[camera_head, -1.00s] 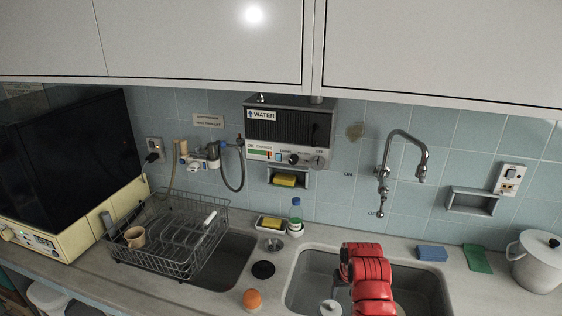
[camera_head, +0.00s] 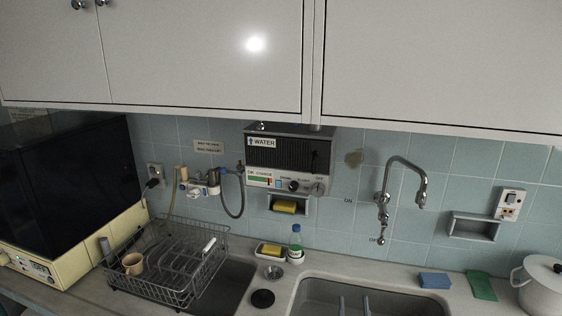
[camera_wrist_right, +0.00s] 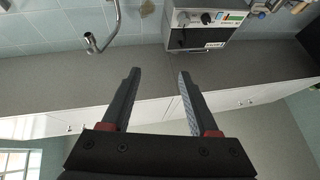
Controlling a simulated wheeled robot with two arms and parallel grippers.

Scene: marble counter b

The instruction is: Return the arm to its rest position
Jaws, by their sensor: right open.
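My right gripper (camera_head: 353,305) shows at the bottom edge of the head view as two grey fingertips in front of the right sink. In the right wrist view its two dark fingers (camera_wrist_right: 158,75) stand apart with nothing between them. The rest of my right arm is below the head view. My left gripper is in neither view.
A wire dish rack (camera_head: 170,260) with a tan mug (camera_head: 133,264) stands left of the sinks. A green-labelled bottle (camera_head: 295,243), a blue sponge (camera_head: 434,280), a green cloth (camera_head: 481,285) and a white pot (camera_head: 540,284) line the counter. A curved tap (camera_head: 388,195) hangs over the right sink (camera_head: 318,290).

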